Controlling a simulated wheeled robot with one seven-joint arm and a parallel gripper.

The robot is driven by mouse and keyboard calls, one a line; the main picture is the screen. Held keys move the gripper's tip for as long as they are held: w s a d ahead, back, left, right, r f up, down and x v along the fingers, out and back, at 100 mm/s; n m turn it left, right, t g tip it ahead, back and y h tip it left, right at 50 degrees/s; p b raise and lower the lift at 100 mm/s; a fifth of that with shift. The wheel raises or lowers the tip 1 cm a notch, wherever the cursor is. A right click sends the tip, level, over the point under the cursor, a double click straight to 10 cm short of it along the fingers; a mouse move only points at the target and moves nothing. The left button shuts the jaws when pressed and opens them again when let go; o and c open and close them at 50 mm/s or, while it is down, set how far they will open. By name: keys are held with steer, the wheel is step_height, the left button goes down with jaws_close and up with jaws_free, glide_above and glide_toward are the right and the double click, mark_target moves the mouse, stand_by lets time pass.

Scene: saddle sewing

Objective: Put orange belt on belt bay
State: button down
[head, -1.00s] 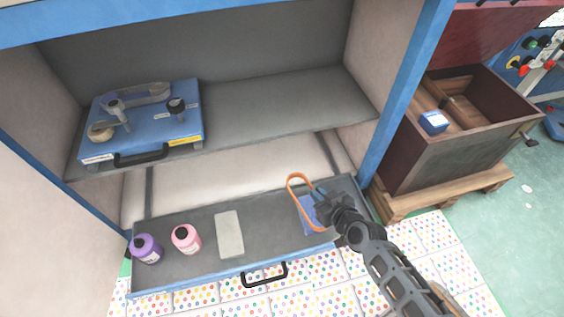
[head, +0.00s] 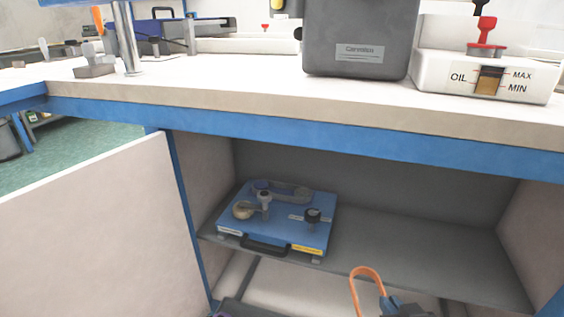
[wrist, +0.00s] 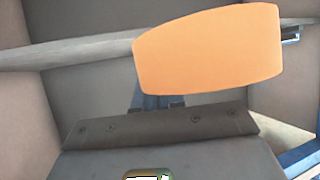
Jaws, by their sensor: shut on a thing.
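The orange belt (head: 366,269) is a thin upright loop in the head view, in front of the cabinet shelf. It also fills much of the upper right of the wrist view (wrist: 210,55), seen close up. My gripper (head: 388,303) is shut on the belt at the bottom edge of the head view; the lower part of the loop is cut off there. A blue unit (head: 280,235) with pulleys, a grey belt and a black handle sits on the shelf, left of my gripper. I cannot tell which part is the belt bay.
The grey shelf (head: 420,245) is bare right of the blue unit. The worktop's blue front edge (head: 340,140) runs above it. An open white door (head: 90,235) stands at left. A grey container (head: 360,40) and an oil box (head: 485,75) stand on the worktop.

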step_height(320, 180, up, 20)
steer(key=s+p, duration=0.2)
steer(key=p, duration=2.7)
steer(key=shift+s, duration=0.15)
